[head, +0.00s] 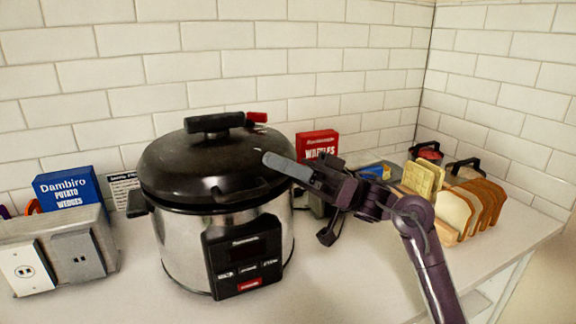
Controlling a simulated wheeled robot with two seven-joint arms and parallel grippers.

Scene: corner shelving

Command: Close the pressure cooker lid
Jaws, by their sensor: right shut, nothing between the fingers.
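The pressure cooker (177,251) stands on the white counter, a shiny steel pot with a black control panel on its front. Its black domed lid (195,168) lies over the pot, with a black handle and a red valve on top. The lid appears down on the rim; I cannot tell whether it is latched. My right gripper (272,160) comes in from the right, shut and empty. Its fingertips are at the right side of the lid, in front of it or touching it; I cannot tell which. My left gripper is not in view.
A blue potato wedges box (70,190) and an outlet block (60,256) stand at the left. Sliced bread (470,207) and waffles (423,178) stand at the right. Counter (340,285) in front of the gripper is clear.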

